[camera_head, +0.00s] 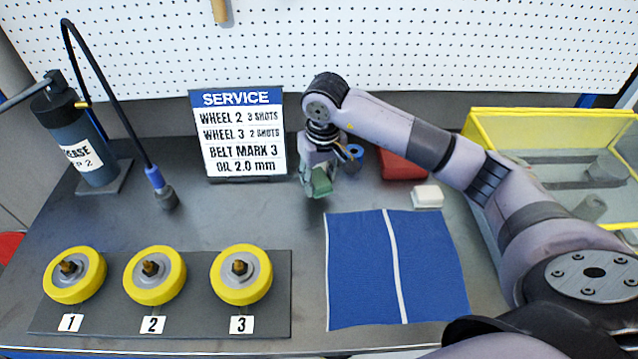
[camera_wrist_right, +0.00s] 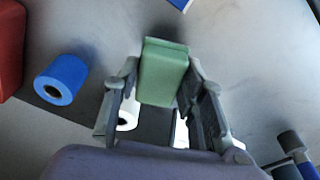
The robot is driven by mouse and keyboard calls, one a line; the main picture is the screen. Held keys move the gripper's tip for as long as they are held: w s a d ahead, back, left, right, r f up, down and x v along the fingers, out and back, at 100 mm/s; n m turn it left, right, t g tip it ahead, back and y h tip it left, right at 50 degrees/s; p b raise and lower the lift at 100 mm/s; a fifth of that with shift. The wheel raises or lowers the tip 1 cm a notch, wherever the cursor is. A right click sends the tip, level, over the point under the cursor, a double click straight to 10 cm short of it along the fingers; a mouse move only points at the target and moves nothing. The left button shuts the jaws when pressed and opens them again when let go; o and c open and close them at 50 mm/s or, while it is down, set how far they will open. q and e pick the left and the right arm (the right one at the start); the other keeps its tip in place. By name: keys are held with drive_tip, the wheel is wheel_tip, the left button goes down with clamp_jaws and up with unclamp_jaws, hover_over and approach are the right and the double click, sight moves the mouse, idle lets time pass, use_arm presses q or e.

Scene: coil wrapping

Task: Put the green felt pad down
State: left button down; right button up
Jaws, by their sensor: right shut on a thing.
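The green felt pad (camera_head: 321,183) is between the fingers of my right gripper (camera_head: 318,177), behind the blue cloth and to the right of the service sign. In the right wrist view the green pad (camera_wrist_right: 162,72) stands out past the fingertips of my right gripper (camera_wrist_right: 163,88), which is shut on it. The pad is over or close to the bare grey bench (camera_head: 255,215); I cannot tell whether it touches. My left gripper is not in view.
A blue roll (camera_wrist_right: 60,80) and a red object (camera_head: 402,164) lie near the gripper. A white block (camera_head: 428,196) is behind the blue cloth (camera_head: 360,270). The service sign (camera_head: 238,134), yellow wheels (camera_head: 154,275), grease pump (camera_head: 80,135) and yellow-rimmed bin (camera_head: 550,118) surround the bare bench.

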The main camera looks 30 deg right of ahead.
sight(320, 179)
wheel_tip(320, 179, down, 2)
drive_tip(key=shift+s+f, duration=0.1)
drive_tip(key=shift+f, duration=0.45)
drive_tip(key=o, duration=1)
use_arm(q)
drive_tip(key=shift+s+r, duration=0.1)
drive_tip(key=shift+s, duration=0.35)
use_arm(e)
drive_tip(key=shift+o, duration=0.2)
